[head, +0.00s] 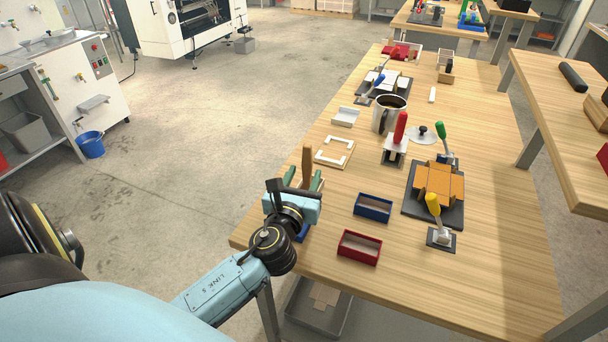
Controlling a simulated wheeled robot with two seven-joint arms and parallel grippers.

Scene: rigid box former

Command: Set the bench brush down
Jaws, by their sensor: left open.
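My left gripper (294,188) is over the near left edge of the wooden bench (480,290), and its jaws are open. Just beyond it a brown wooden handle (306,162) stands upright, with dark green parts beside its foot. This may be the bench brush, but my gripper hides its lower part and I see no bristles. I cannot tell whether the gripper touches it. My right gripper is not in view.
A blue tray (374,207) and a red tray (360,247) lie right of my gripper. An orange carton blank (438,186) sits on a dark plate between toggle clamps with green (440,130) and yellow (433,204) handles. A steel mug (388,113) stands farther back. The bench's near right is clear.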

